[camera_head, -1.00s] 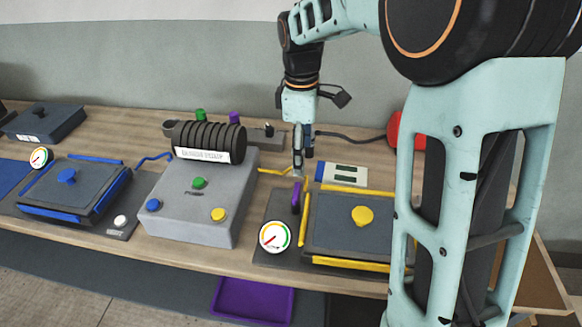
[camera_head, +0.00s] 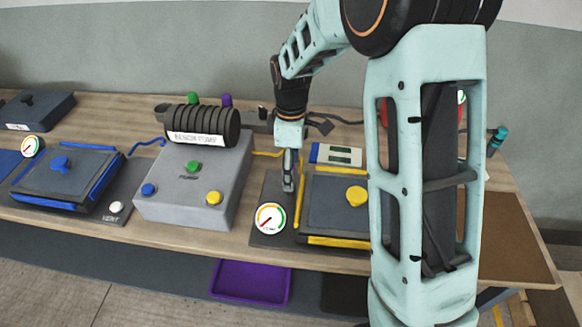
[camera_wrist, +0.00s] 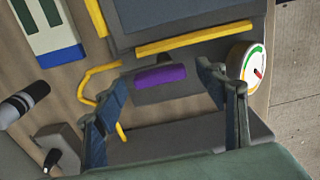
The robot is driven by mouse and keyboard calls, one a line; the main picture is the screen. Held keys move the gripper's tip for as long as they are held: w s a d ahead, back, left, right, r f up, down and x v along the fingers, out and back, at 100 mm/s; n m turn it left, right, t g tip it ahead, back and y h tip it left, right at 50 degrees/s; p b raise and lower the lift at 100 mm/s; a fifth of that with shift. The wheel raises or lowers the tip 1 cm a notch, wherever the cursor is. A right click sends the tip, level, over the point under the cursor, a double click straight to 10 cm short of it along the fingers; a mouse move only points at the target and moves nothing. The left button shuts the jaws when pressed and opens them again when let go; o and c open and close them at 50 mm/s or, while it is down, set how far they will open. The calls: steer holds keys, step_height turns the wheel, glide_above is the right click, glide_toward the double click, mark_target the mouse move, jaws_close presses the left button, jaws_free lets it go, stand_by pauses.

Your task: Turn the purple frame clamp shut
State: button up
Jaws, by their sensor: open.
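The purple frame clamp (camera_wrist: 160,76) shows in the wrist view as a purple bar beside the yellow-edged frame (camera_wrist: 195,37). My gripper (camera_wrist: 165,85) is open, with its two fingers on either side of the clamp. I cannot tell whether the fingers touch it. In the head view my gripper (camera_head: 288,187) points down just left of the yellow-edged mould (camera_head: 335,200) and hides the clamp there.
A gauge (camera_head: 270,217) stands just in front of my gripper. The grey pump box (camera_head: 190,185) with coloured buttons is to the left. A blue-edged mould (camera_head: 68,180) lies farther left. A yellow hose (camera_wrist: 95,80) runs near one finger.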

steer(key=c, duration=1.2)
steer(key=shift+o, duration=0.2)
steer(key=shift+m, duration=0.3)
steer(key=m, duration=0.3)
steer(key=shift+d+m+b, duration=0.1)
steer(key=shift+m+b, duration=0.2)
steer(key=shift+b, duration=0.1)
steer(key=m, duration=0.4)
steer(key=shift+s+d+m+b, duration=0.1)
steer(key=shift+m+b, duration=0.2)
steer(key=shift+b, duration=0.05)
steer(key=m, duration=0.4)
steer(key=shift+s+m, duration=0.1)
steer(key=shift+m, duration=0.2)
steer(key=m, duration=0.4)
steer(key=shift+s+m, duration=0.15)
steer(key=shift+m, duration=0.15)
